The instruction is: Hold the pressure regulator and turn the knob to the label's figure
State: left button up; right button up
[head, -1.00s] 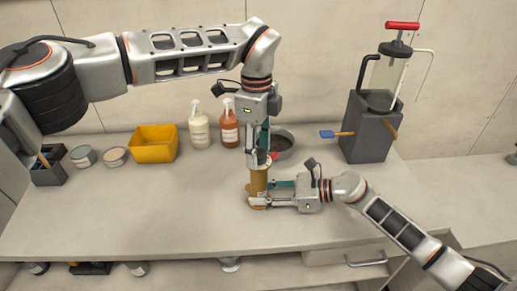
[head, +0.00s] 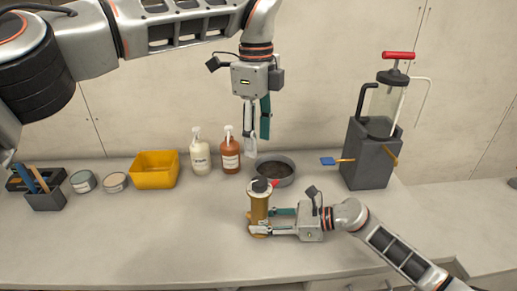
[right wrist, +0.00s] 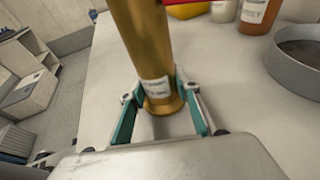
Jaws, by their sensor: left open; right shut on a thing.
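In the right wrist view the fingers (right wrist: 161,108) lie on both sides of the brass body (right wrist: 143,40). A white label (right wrist: 157,87) shows low on the body; its print is too small to read. My left gripper (head: 257,147) is open and empty, pointing down, above the knob and clear of it.
A round grey pan (head: 275,181) stands just behind the regulator. Two pump bottles (head: 201,158) (head: 230,157), a yellow bin (head: 155,183) and tins (head: 115,182) stand to the left. A grey block with a clear cylinder (head: 370,158) stands at right. The front left bench is clear.

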jog(key=shift+f, duration=0.1)
jog(key=o, duration=1.4)
